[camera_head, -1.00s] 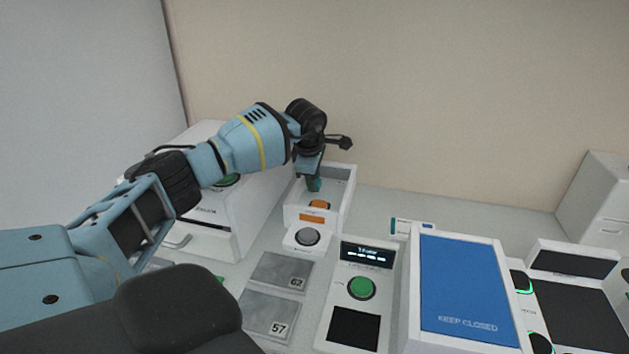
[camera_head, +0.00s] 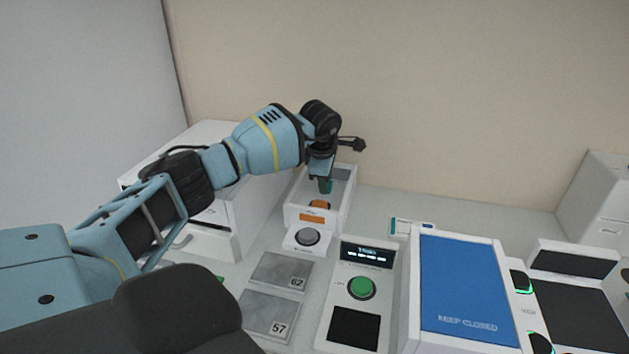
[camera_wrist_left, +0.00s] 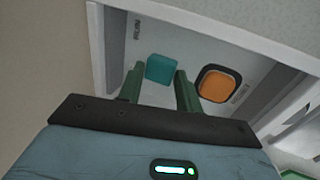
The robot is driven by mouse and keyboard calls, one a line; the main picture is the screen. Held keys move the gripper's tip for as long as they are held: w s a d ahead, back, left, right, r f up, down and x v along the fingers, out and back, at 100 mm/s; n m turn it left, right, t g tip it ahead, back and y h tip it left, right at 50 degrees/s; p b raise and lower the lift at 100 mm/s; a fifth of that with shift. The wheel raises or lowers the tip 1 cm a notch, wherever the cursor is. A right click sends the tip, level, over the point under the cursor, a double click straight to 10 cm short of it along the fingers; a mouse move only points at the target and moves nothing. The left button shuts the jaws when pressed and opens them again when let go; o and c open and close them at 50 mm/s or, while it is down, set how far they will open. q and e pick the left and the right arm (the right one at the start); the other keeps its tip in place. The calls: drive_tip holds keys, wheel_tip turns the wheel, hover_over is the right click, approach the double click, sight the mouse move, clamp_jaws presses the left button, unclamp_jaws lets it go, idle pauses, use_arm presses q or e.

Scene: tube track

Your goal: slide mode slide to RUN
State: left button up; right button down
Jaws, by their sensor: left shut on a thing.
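The mode slide is a teal block (camera_wrist_left: 162,69) in the left wrist view, set in the pale floor of a white open-topped box (camera_head: 347,203). Small dark lettering that looks like RUN (camera_wrist_left: 137,30) is on the floor at the end nearer the teal block. My left gripper (camera_head: 325,187) reaches down into the box, behind an orange button (camera_head: 318,204). In the left wrist view its green fingers (camera_wrist_left: 159,86) stand on both sides of the teal block, shut on it. My right gripper is not in view.
The orange button (camera_wrist_left: 217,85) is close beside the right finger in the wrist view. Box walls surround the fingers. A white cabinet (camera_head: 212,135) stands left. A grey round button (camera_head: 307,236), a green-button panel (camera_head: 362,288) and a blue KEEP CLOSED lid (camera_head: 468,285) are nearer.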

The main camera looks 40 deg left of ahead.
use_arm(q)
drive_tip(key=shift+w+d+f, duration=0.1)
drive_tip(key=shift+w+d, duration=0.15)
drive_tip(key=shift+d, duration=0.2)
drive_tip(key=shift+w+d, duration=0.2)
drive_tip(key=shift+d, duration=0.25)
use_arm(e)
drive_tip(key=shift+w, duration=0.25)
use_arm(q)
drive_tip(key=o, duration=0.5)
drive_tip(key=shift+o, duration=0.2)
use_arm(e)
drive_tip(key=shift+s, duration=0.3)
use_arm(q)
drive_tip(key=shift+r, duration=0.2)
drive_tip(key=shift+r, duration=0.65)
drive_tip(key=shift+r+p, duration=0.85)
drive_tip(key=shift+r, duration=1.9)
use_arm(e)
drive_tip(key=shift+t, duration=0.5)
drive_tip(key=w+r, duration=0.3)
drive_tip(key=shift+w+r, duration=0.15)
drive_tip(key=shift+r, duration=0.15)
